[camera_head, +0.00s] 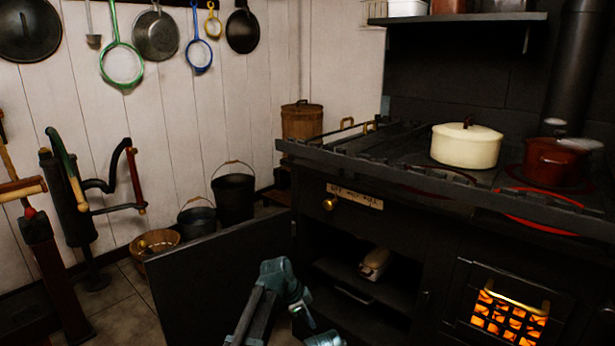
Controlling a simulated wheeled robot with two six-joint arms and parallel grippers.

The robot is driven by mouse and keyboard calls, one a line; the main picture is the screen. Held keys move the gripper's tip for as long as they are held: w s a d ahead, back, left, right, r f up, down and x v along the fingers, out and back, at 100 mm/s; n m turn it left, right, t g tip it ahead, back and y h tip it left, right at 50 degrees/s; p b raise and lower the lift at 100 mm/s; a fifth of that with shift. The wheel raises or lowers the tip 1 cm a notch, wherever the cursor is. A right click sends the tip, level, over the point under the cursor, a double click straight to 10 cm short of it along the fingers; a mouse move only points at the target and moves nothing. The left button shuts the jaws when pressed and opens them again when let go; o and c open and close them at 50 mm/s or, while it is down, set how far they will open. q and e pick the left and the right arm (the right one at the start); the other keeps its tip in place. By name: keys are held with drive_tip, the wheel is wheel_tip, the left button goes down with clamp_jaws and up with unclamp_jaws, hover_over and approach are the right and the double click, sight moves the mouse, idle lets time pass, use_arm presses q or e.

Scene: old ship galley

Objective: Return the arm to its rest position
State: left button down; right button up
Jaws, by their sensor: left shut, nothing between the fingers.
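My left arm (262,305) is teal and grey and rises from the bottom edge, bends at the top and comes down again to the right. My left gripper (324,339) is at the bottom edge, partly cut off, shut and empty. It is in front of the open lower compartment (345,290) of the black stove, just right of the open door (222,283). My right gripper is not in view.
A pale loaf-like object (375,264) lies in the compartment. A cream pot (466,146) and a red pot (556,162) stand on the stove top. A fire glows behind a grate (508,315) at right. Buckets (234,197) and a pump (72,200) stand left.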

use_arm(q)
drive_tip(key=s+a+f+n+y, duration=0.2)
drive_tip(key=s+a+n+y, duration=0.3)
drive_tip(key=s+a+n, duration=1.3)
drive_tip(key=s+d+r+m+g+y+p, duration=0.1)
drive_tip(key=s+d+r+m+p, duration=0.15)
drive_tip(key=s+d, duration=0.2)
drive_tip(key=s+d+r+m+g+p, duration=0.1)
drive_tip(key=s+d+r+m+p, duration=0.1)
drive_tip(key=s+d+m, duration=0.3)
wheel_tip(320, 180, up, 38)
drive_tip(key=w+d+n+p, duration=0.1)
drive_tip(key=p, duration=3.6)
drive_tip(key=shift+f, duration=0.2)
drive_tip(key=shift+d+n, duration=0.1)
drive_tip(key=shift+n, duration=0.15)
